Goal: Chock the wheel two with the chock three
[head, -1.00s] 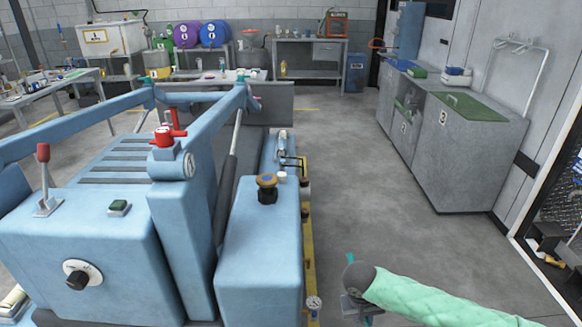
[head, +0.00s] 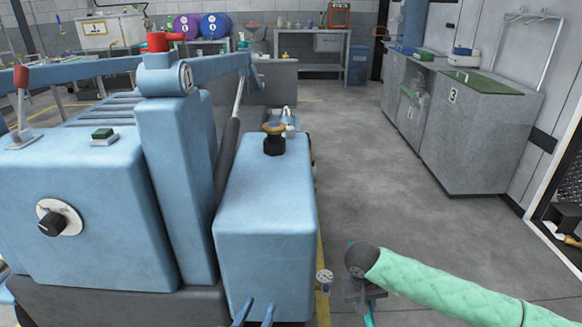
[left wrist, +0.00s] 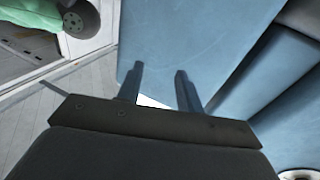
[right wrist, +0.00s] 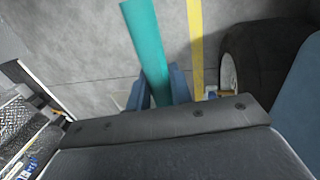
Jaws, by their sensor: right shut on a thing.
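My right gripper (right wrist: 158,85) is shut on a long teal bar (right wrist: 143,40), which sticks out beyond the fingertips over the grey floor; I see no number on it, so I cannot tell if it is chock three. In the right wrist view a black wheel (right wrist: 262,58) with a pale rim stands to the right of the bar, apart from it; no number shows on it. In the head view the bar is mostly hidden at my right wrist. My left gripper (left wrist: 160,82) is open and empty, in front of the blue machine; its fingertips show at the head view's bottom edge (head: 255,311).
The blue machine (head: 265,230) fills the left and middle. A yellow floor line (right wrist: 196,45) runs between bar and wheel. Grey cabinets (head: 470,140) stand at the right, with open floor (head: 370,190) between.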

